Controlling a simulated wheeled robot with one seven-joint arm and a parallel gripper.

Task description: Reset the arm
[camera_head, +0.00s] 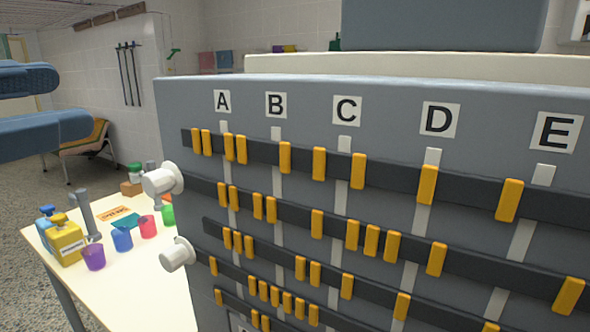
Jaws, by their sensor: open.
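My gripper (72,100) shows at the left edge as two blue-grey fingers, one above the other, pointing right. The fingers are apart, and I see nothing between them. The rest of my arm is out of the picture. The gripper is left of a large grey panel (175,108) and looks clear of it.
The panel carries dark rails with yellow tabs, labels A to E, and two white knobs (163,180) jutting left. A cream table (140,285) at lower left holds bottles (66,244) and coloured cups (122,239). Open floor (25,190) lies behind it.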

